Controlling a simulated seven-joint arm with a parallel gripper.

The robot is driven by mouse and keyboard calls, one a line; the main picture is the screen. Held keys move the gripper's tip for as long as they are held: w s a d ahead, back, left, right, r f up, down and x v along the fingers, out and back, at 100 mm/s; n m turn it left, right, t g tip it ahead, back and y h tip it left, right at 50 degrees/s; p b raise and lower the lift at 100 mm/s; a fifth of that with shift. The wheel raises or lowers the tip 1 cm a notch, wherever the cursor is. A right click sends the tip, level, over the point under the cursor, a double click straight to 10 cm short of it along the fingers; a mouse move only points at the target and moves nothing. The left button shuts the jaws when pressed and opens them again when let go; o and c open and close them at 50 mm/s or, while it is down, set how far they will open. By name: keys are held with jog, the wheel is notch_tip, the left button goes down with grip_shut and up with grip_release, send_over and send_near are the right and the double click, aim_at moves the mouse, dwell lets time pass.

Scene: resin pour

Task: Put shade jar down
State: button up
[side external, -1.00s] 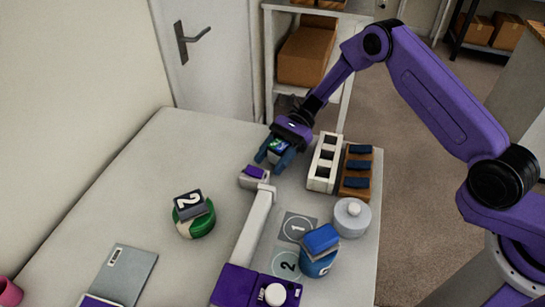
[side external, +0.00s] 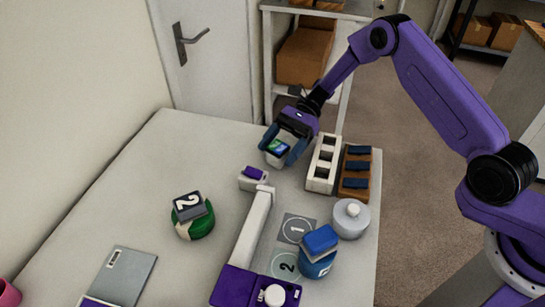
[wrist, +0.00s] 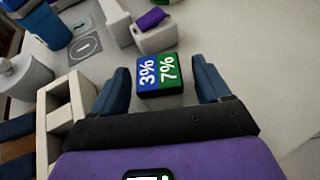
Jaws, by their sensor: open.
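The shade jar (side external: 275,156) is a small pale body with a dark top at the table's far end. In the wrist view its top (wrist: 159,75) shows a blue "3%" half and a green "7%" half. It appears to stand on the table, though its base is hidden. My gripper (side external: 284,153) is open around it, with one finger on each side. In the wrist view the fingers of my gripper (wrist: 162,88) are apart from the top, with a gap on both sides.
Near the jar are a white slotted rack (side external: 323,163), a brown rack with dark blocks (side external: 356,172) and a purple-topped white piece (side external: 253,179). A grey lidded pot (side external: 351,219), a blue container (side external: 318,262) and a green container (side external: 195,226) stand nearer. The table's left side is mostly clear.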

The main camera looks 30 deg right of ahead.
jog(key=v, duration=0.8)
jog(key=shift+w+d+r, duration=0.15)
jog(key=shift+r, duration=0.1)
jog(key=shift+s+a+r+n+g+h, duration=0.2)
jog(key=shift+s+a+n+g+h, duration=0.1)
jog(key=shift+n, duration=0.1)
jog(key=s+r+n+h, duration=0.4)
jog(key=s+n, duration=0.1)
jog(key=s, duration=0.3)
jog(key=s+r+n+h, duration=0.3)
jog(key=s+n+h, duration=0.2)
jog(key=s+n, duration=0.15)
jog(key=s+d+r+n+t+h, duration=0.1)
jog(key=s+d+n+t, duration=0.2)
jog(key=s+d+n, duration=0.3)
jog(key=s+d+r+n+t+h, duration=0.1)
jog(key=s+d+n, duration=0.5)
jog(key=s, duration=0.8)
jog(key=shift+d+r+n+t+h, duration=0.3)
jog(key=shift+r+n+t, duration=0.2)
jog(key=shift+n+t, duration=0.45)
